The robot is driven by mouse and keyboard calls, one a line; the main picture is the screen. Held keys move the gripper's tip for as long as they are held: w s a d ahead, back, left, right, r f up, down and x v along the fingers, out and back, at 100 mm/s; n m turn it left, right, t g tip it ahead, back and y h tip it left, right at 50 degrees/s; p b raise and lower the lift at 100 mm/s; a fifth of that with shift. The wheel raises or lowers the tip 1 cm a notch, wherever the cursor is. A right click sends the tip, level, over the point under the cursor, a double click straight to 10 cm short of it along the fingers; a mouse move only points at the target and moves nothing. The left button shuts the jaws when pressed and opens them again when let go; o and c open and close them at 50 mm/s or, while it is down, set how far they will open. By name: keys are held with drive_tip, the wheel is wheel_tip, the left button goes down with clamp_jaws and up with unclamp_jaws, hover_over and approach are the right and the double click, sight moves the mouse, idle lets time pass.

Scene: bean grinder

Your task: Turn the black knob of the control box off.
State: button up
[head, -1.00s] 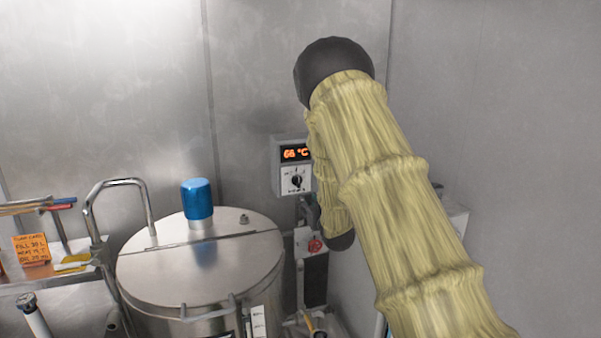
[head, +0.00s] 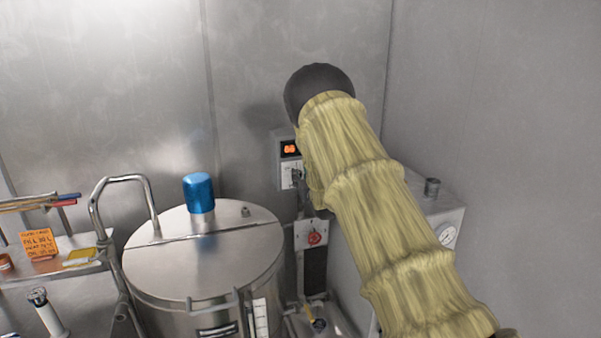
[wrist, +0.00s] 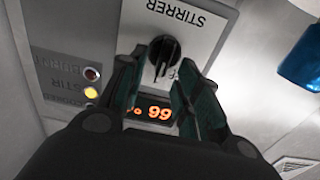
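In the wrist view the control box (wrist: 80,40) has a white plate (wrist: 192,30) marked STIRRER. The black knob (wrist: 163,54) sits on this plate, with a pale mark on it. My gripper (wrist: 158,72) is open, its two dark green fingers spread either side of the knob, with a gap. I cannot tell how far the tips are from the plate. In the head view the control box (head: 281,158) hangs on the back wall, partly covered by my sleeved arm. My gripper is hidden there behind the arm.
The box has a lit orange display (wrist: 158,112) and indicator lamps, with the yellow lamp (wrist: 91,92) bright. A steel tank (head: 200,265) with a blue cap (head: 198,192) stands below left. A red knob (head: 314,238) sits under the box. A grey cabinet (head: 450,218) is at right.

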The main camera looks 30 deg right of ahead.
drive_tip(key=shift+w+d, duration=0.15)
drive_tip(key=shift+w, duration=0.4)
clamp_jaws()
drive_tip(key=shift+f+n+b, duration=0.2)
drive_tip(key=shift+n+b, duration=0.2)
drive_tip(key=shift+b, duration=0.2)
drive_tip(key=n+b, duration=0.4)
drive_tip(key=b, duration=0.2)
drive_tip(key=a+n+b, duration=0.1)
drive_tip(key=n+b, duration=0.3)
drive_tip(key=b, duration=0.2)
drive_tip(key=shift+w+a+f, duration=0.1)
drive_tip(key=shift+w+f, duration=0.05)
drive_tip(key=shift+f, duration=0.05)
drive_tip(key=shift+b, duration=0.3)
